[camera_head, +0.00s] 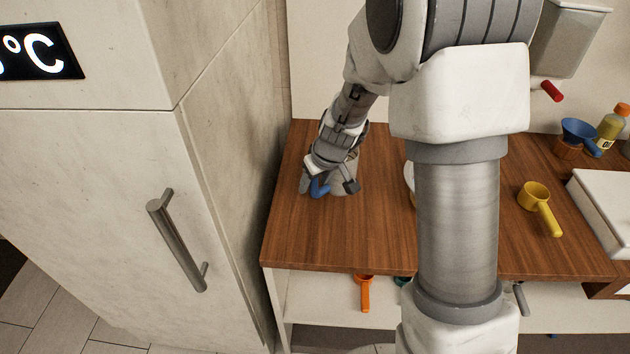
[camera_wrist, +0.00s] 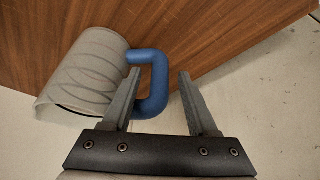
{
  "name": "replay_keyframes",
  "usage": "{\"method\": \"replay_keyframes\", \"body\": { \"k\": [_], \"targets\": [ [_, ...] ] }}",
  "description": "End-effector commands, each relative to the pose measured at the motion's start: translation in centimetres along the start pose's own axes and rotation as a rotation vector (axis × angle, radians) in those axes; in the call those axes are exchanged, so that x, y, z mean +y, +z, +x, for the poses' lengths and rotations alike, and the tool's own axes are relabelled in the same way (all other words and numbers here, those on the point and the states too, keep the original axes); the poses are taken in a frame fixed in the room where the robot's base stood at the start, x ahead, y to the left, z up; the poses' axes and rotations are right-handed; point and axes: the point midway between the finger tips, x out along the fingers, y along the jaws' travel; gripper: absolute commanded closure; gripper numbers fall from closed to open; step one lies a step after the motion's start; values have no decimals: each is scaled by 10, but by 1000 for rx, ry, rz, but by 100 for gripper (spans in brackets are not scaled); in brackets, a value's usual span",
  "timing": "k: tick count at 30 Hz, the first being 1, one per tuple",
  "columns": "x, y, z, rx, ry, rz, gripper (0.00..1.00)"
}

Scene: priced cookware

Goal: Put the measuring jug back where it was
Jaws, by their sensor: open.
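The measuring jug (camera_wrist: 88,72) is a translucent grey cup with a blue handle (camera_wrist: 155,85). It stands near the left end of the wooden counter (camera_head: 385,240), where my gripper partly hides it in the head view (camera_head: 347,180). My gripper (camera_wrist: 158,80) is open, and in the wrist view the blue handle lies between its two fingers. The left finger is close to the handle and overlaps it in the picture; I cannot tell whether they touch. The right finger is apart from the handle.
A tall pale cabinet (camera_head: 105,190) with a metal handle stands left of the counter. A yellow measuring cup (camera_head: 535,195), a blue cup (camera_head: 578,130) and a bottle (camera_head: 611,127) are at the right. An orange scoop (camera_head: 365,290) is below the counter. The counter front beside the jug is clear.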

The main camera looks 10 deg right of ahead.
Motion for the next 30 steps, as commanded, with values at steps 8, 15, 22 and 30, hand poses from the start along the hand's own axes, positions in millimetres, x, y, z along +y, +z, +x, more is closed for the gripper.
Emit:
{"method": "replay_keyframes", "body": {
  "k": [8, 15, 22, 30],
  "targets": [
    [0, -2, -10, 2, 1, 0, 41],
    [0, -3, -58, 4, 1, -2, 41],
    [0, -2, -101, 3, 1, 0, 41],
    [0, -1, -124, 2, 0, 2, 41]
  ]
}}
